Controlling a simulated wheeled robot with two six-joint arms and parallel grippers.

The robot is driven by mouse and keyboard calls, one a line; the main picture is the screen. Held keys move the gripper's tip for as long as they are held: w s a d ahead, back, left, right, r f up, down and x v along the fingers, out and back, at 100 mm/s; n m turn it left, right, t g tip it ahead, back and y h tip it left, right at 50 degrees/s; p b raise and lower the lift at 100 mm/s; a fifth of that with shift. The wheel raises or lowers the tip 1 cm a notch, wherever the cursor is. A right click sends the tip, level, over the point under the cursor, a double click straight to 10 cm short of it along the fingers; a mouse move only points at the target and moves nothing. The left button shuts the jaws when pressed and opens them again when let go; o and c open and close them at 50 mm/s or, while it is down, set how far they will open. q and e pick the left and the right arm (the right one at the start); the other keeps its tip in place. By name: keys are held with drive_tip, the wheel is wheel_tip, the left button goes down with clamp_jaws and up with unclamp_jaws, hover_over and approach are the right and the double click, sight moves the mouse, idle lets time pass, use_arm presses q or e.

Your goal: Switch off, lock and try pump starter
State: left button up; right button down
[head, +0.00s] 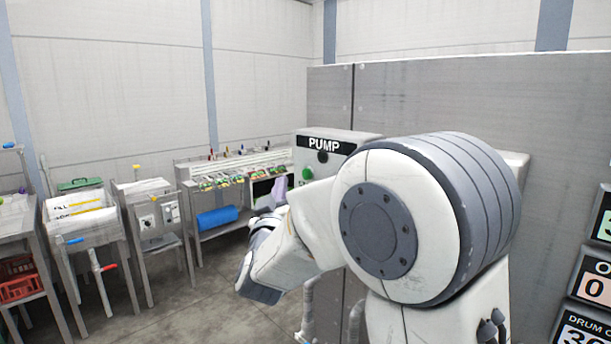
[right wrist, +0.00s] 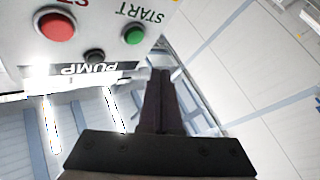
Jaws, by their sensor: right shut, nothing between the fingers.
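The pump starter (head: 360,137) is a light grey box with a black PUMP label, mounted at the big grey cabinet. A green button (head: 322,157) shows on its front; my right arm hides much of the rest. In the right wrist view its face appears upside down, with a red button (right wrist: 57,26), a green START button (right wrist: 133,35) and a small dark round part (right wrist: 94,56). My right gripper (right wrist: 160,74) is shut and empty, its tips close to the panel near the green button. I cannot tell whether they touch. No lock is identifiable. My left gripper is out of view.
A bench with small coloured items (head: 225,178) and a blue roll (head: 217,217) stands left of the starter. Further left are metal stands, one with paper sheets (head: 80,207), and a red crate (head: 20,288). Number signs (head: 590,283) hang at right.

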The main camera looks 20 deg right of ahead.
sight(302, 172)
drive_tip(key=shift+w+d+b, duration=0.1)
drive_tip(key=shift+w+d, duration=0.15)
drive_tip(key=shift+d, duration=0.4)
drive_tip(key=shift+w+d+b, duration=0.1)
drive_tip(key=shift+w+d, duration=0.1)
drive_tip(key=shift+d, duration=0.4)
drive_tip(key=shift+w+d+b, duration=0.1)
drive_tip(key=shift+w+d, duration=0.15)
drive_tip(key=shift+d, duration=0.4)
idle(0.6)
drive_tip(key=shift+w+d, duration=0.1)
drive_tip(key=shift+d, duration=0.3)
drive_tip(key=shift+w+d+b, duration=0.15)
drive_tip(key=shift+d+b, duration=0.2)
drive_tip(key=shift+d, duration=0.1)
idle(0.6)
drive_tip(key=shift+a, duration=0.1)
drive_tip(key=shift+s+a, duration=0.3)
drive_tip(key=shift+a, duration=0.4)
drive_tip(key=shift+a, duration=0.1)
